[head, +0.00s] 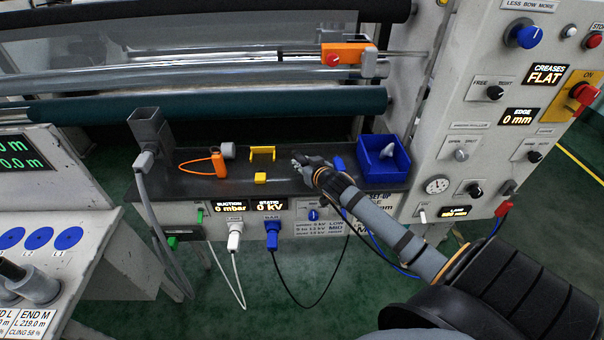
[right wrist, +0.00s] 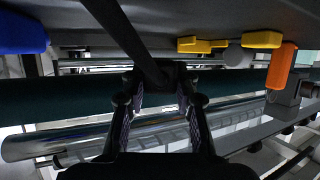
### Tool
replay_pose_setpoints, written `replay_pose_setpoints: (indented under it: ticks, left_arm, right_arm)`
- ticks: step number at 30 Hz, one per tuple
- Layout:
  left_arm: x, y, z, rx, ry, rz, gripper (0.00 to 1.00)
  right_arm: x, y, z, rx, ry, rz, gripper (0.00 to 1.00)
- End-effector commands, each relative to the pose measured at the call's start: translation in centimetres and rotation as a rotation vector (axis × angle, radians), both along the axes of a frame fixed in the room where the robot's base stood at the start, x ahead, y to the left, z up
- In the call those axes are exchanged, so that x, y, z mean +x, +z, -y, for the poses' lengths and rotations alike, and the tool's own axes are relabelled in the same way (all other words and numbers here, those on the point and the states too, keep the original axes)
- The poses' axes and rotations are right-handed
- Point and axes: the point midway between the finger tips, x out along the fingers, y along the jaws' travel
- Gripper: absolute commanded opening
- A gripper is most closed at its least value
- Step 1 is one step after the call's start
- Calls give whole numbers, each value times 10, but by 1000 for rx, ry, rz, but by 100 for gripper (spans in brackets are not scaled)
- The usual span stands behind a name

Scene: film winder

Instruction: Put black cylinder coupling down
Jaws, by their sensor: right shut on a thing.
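My right gripper (head: 308,165) is over the dark shelf in the head view, between the yellow bracket and the blue bin. In the right wrist view its two fingers (right wrist: 160,98) are closed on a dark piece, which I take to be the black cylinder coupling (right wrist: 163,74). A thick black rod or hose (right wrist: 125,38) runs from it to the top edge of that view. The fingers hide much of the coupling, and in the head view I cannot make it out. Whether it touches the shelf is not clear. My left gripper is not in view.
The dark shelf (head: 205,187) carries an orange looped tool (head: 205,163), a yellow bracket (head: 262,153), a small yellow block (head: 260,178) and a blue bin (head: 382,160). A grey holder (head: 148,128) stands at its left end. Rollers run behind. Cables hang in front.

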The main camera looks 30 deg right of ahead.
Motion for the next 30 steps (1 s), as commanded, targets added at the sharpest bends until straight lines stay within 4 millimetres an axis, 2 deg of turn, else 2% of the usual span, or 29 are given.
replay_pose_setpoints:
  ticks: [2,9,20,21,25,30]
  left_arm:
    - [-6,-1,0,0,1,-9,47]
    - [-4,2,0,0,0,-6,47]
    - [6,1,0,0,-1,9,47]
    - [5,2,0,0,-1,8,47]
    - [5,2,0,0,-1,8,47]
    - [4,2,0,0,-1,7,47]
  right_arm:
    - [2,-3,0,1,0,0,0]
    - [5,-35,0,0,0,-1,0]
    - [5,-40,0,-1,2,0,0]
    - [5,-39,0,-1,2,0,35]
    - [5,-39,0,-2,1,0,52]
    - [5,-39,0,-2,1,-1,52]
